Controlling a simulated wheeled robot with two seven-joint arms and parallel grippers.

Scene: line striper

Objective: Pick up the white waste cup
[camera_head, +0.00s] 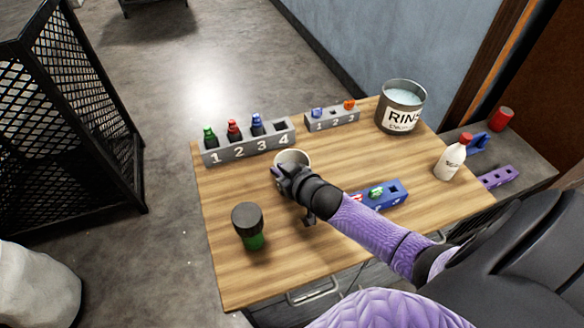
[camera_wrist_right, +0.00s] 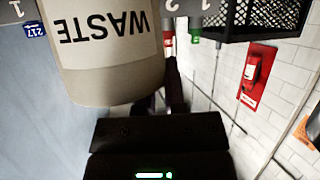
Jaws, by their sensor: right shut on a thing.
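The white waste cup (camera_head: 293,158) is near the middle of the wooden table, in front of the slot marked 4 of the grey rack. In the right wrist view the cup (camera_wrist_right: 108,45) fills the upper left, with WASTE upside down. My right gripper (camera_head: 279,172) is shut on the cup's near left side. The gripper hides part of the cup, and I cannot tell whether its base touches the table. My left gripper is not in view.
A numbered grey rack (camera_head: 226,153) holds green, red and blue bottles. A smaller rack (camera_head: 340,119), a RINSE pot (camera_head: 402,106), a white bottle (camera_head: 450,160), a blue rack (camera_head: 386,200) and a dark-capped green jar (camera_head: 248,226) surround the cup.

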